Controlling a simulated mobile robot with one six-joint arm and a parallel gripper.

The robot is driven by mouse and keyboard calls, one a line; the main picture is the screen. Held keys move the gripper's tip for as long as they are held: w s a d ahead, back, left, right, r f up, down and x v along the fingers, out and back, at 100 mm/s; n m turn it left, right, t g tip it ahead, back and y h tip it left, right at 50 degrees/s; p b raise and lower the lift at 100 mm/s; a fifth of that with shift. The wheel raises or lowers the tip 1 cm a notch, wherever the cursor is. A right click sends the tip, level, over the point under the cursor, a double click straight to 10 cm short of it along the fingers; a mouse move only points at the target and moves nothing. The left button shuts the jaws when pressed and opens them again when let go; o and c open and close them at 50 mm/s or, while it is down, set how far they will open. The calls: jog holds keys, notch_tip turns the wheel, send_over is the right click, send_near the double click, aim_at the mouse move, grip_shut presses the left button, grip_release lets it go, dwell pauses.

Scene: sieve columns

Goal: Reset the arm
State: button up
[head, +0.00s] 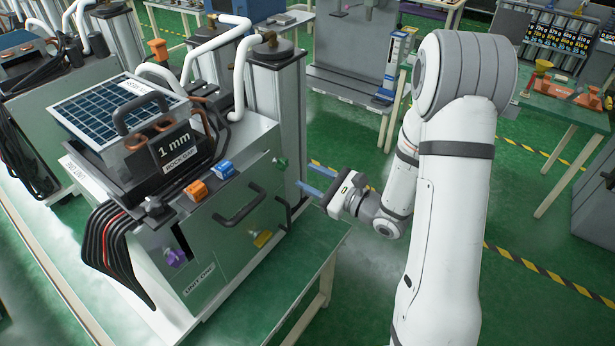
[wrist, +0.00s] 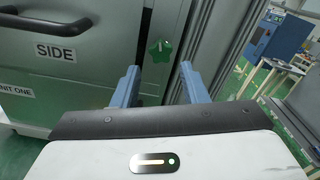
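My gripper (head: 314,191) is in the head view near the centre, just right of the sieve unit. Its two blue fingers point left toward the unit's side. In the wrist view my gripper (wrist: 158,85) has its fingers apart with nothing between them. Ahead of the fingers is a green star-shaped knob (wrist: 160,50) on the grey side panel. The knob also shows in the head view (head: 280,163). My fingers appear apart from it. My arm reaches down from the upper right, bent at the elbow.
The sieve unit (head: 215,262) has a black handle (head: 240,207), a purple knob (head: 176,258) and a yellow knob (head: 262,239). A "1 mm" box (head: 174,147) with a blue grid sieve sits on top. Green floor to the right is mostly clear. A bench (head: 570,106) stands at right.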

dwell(0.3)
jog(key=d+r+n+h+b, duration=0.3)
jog(key=d+n+h+b, duration=0.1)
jog(key=d+n+h, duration=0.85)
jog(key=s+a+r+n+g+h+b, duration=0.1)
jog(key=s+n+g, duration=0.6)
jog(key=s, duration=1.4)
jog(key=r+n+b, duration=0.1)
jog(key=n, duration=0.1)
jog(key=shift+s+a+n+g+h, duration=0.25)
jog(key=shift+s+n+g+h, duration=0.05)
jog(key=shift+s+n+h, duration=0.1)
